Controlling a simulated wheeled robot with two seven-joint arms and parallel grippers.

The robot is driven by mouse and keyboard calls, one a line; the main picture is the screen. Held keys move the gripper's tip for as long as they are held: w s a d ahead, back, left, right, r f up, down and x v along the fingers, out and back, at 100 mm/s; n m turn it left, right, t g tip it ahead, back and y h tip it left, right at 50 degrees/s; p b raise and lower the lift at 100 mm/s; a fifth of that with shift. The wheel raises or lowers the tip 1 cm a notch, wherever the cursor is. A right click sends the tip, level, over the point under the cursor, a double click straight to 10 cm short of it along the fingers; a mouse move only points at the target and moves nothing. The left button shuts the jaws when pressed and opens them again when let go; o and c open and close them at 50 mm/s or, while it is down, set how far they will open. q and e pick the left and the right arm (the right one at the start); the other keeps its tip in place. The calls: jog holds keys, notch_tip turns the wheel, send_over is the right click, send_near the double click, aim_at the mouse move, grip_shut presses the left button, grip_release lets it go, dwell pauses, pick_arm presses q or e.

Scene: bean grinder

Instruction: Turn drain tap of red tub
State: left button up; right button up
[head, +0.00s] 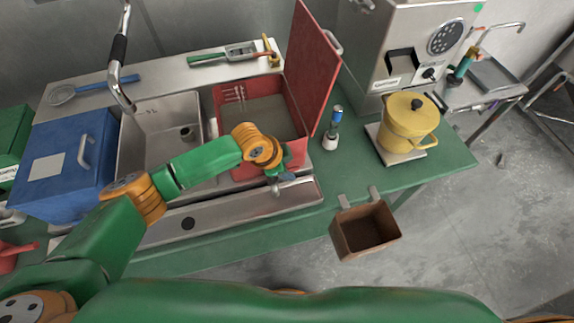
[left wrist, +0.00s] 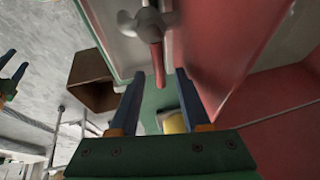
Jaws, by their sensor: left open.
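The red tub (head: 262,118) sits in the right part of the sink unit, its red lid standing open. Its drain tap (head: 286,177) sticks out at the front, partly hidden by my left gripper (head: 280,180). In the left wrist view the tap has a grey metal body (left wrist: 146,20) and a red handle (left wrist: 158,72). My left gripper (left wrist: 160,74) is open, its two fingers on either side of the handle with gaps visible. My right gripper (left wrist: 14,62) shows partly at the left edge of the left wrist view, its fingers apart and empty.
A brown open box (head: 366,229) hangs at the counter's front edge, right of the tap. A yellow pot (head: 408,130) and a small blue-topped tool (head: 333,127) stand on the green counter (head: 452,152). A blue box (head: 65,160) stands left of the sink.

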pick_arm(q)
grip_shut()
dwell(1.4)
